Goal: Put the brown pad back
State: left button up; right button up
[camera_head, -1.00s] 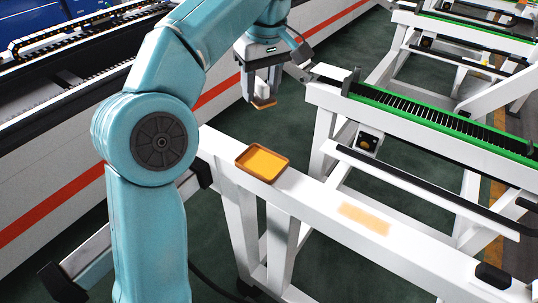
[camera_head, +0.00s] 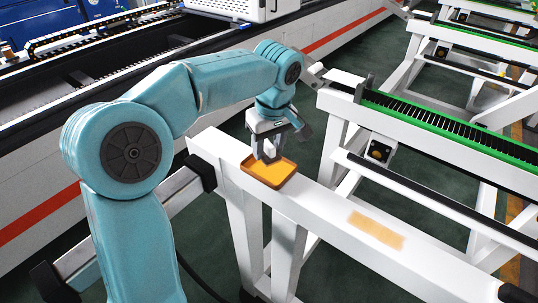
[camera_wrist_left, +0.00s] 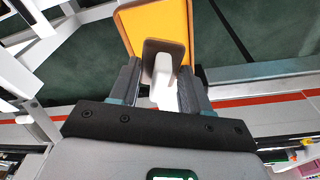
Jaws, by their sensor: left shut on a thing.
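My left gripper (camera_head: 268,154) is shut on the brown pad's white grip. The pad (camera_wrist_left: 150,62) shows in the left wrist view as a small brownish plate with a white block (camera_wrist_left: 165,90) between my fingers. The gripper points down at the far part of a brown-rimmed tray with an orange inside (camera_head: 273,173), which lies on a white beam. The tray also fills the top of the left wrist view (camera_wrist_left: 158,22). The pad is over the tray; I cannot tell whether it touches. My right gripper is not in view.
A tan patch (camera_head: 376,230) marks the white beam (camera_head: 330,203) to the right of the tray. A rack with a green-edged roller track (camera_head: 440,127) stands behind to the right. A white machine side with a red stripe (camera_head: 40,216) runs along the left. Green floor lies between.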

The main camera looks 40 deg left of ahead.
aim_at(269, 155)
pick_arm(q)
jog(key=f, duration=0.3)
jog(key=shift+w+f, duration=0.2)
jog(key=shift+s+r, duration=0.1)
jog(key=shift+s, duration=0.05)
jog(key=shift+f, duration=0.25)
jog(key=o, duration=0.9)
jog(key=shift+r, duration=0.1)
jog(key=r, duration=0.4)
jog(key=d+r, duration=0.1)
jog(key=r, duration=0.3)
jog(key=r+p, duration=0.1)
jog(key=r, duration=0.3)
jog(key=shift+s+d+r, duration=0.1)
jog(key=shift+s+d, duration=0.1)
jog(key=shift+d, duration=0.15)
